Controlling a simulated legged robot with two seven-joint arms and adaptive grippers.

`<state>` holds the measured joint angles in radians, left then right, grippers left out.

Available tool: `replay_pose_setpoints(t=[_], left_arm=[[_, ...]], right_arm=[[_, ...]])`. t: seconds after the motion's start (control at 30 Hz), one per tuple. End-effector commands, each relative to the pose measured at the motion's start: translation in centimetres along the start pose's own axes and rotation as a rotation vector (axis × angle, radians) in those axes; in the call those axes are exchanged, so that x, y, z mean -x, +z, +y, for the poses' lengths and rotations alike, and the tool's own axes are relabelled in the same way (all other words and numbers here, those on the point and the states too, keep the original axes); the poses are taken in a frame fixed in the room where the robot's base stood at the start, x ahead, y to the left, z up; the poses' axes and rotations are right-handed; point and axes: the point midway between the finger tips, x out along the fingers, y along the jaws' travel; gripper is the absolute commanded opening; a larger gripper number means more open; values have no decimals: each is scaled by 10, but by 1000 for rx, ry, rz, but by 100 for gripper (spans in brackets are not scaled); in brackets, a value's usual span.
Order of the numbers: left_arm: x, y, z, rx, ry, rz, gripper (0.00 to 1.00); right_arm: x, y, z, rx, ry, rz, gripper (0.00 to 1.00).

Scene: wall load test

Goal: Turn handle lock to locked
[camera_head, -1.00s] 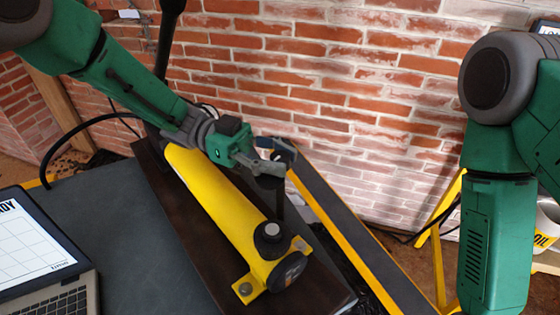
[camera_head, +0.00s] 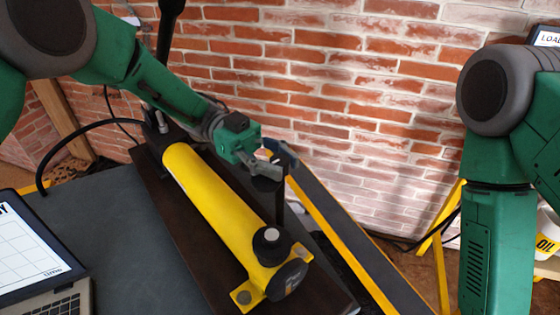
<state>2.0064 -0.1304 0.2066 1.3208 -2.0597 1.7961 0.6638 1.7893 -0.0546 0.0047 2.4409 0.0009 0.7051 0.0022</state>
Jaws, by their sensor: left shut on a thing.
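A yellow pump cylinder (camera_head: 212,200) lies slantwise on a dark board, with a round black cap (camera_head: 271,245) near its front end. My left gripper (camera_head: 270,166) is above the right side of the cylinder. It is shut on the top of a dark upright piece (camera_head: 281,207), which may be the handle lock; its lower end is hard to make out against the dark board. The gripper covers its top, and I cannot read any locked marking. A tall black lever (camera_head: 169,38) rises at the back. My right arm comes down at the right; its gripper is out of view.
A laptop (camera_head: 35,255) stands on the grey table (camera_head: 125,225) at the left, with a black hose behind it. A yellow-edged dark beam (camera_head: 345,240) runs to the right of the board. A brick wall closes the back.

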Motion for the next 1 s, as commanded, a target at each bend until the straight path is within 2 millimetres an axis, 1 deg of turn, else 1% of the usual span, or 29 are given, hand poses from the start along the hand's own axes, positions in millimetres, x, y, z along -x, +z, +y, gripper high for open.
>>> replay_pose_setpoints(t=[0.03,0.07,0.1,0.73,0.87,1.0], left_arm=[[2,-4,-2,-9,-7,1,31],[2,-4,-2,-9,-7,1,41],[2,-4,-2,-8,-6,1,50],[0,-2,0,-3,-18,1,50],[0,-4,1,-1,-83,2,50],[1,-5,1,0,-216,5,50]], right_arm=[[0,0,0,0,0,0,40],[0,0,0,0,0,0,40],[0,0,0,0,0,0,40],[2,2,0,0,0,3,40],[8,2,0,0,0,3,40],[18,1,0,0,0,4,40]])
